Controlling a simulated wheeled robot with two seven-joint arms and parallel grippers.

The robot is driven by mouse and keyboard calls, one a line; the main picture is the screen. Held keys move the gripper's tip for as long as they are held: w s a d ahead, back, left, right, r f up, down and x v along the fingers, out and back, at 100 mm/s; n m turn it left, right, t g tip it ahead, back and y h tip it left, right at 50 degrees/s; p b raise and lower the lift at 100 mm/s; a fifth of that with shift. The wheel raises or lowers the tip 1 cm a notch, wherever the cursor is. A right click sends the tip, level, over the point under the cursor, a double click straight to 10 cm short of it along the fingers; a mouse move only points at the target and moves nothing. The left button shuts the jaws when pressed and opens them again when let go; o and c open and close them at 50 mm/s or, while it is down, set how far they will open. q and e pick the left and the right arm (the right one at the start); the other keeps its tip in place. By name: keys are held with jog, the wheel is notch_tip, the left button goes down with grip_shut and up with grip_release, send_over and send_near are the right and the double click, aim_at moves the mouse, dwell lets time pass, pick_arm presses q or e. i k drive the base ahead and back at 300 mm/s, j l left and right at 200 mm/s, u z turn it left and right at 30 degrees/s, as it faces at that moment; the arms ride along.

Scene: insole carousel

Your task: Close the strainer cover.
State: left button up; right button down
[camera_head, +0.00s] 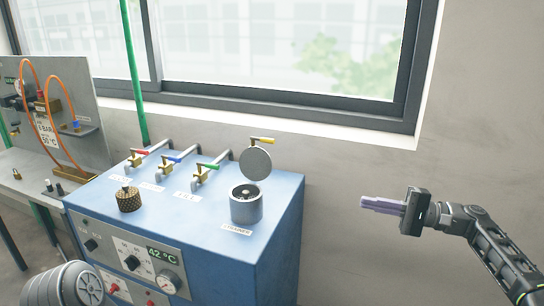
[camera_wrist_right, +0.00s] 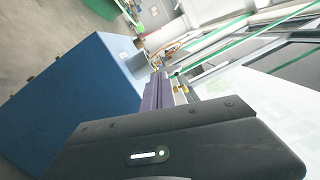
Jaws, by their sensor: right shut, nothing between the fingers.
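The strainer is a short grey-blue cylinder (camera_head: 246,206) on the right part of the blue machine's top. Its round grey cover (camera_head: 255,163) stands raised and tilted up at the back of the cylinder, so the dark opening shows. My right gripper (camera_head: 364,202) is shut and empty, in the air to the right of the machine, well apart from the cover. In the right wrist view its purple fingers (camera_wrist_right: 158,95) lie together, with the machine's blue side to their left. In the head view, a grey rounded part at the bottom left looks like my left arm; no left fingers show.
The blue machine (camera_head: 280,235) carries a brass knurled knob (camera_head: 128,199) and valves with red, blue, green and yellow handles behind. The window sill and wall (camera_head: 340,150) stand behind. A bench with orange hoses (camera_head: 66,100) is at the left. The air between gripper and machine is clear.

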aim_at(256, 164)
jog(key=i+j, duration=0.3)
jog(key=i, duration=0.15)
jog(key=i+j, duration=0.3)
jog(key=i, duration=0.15)
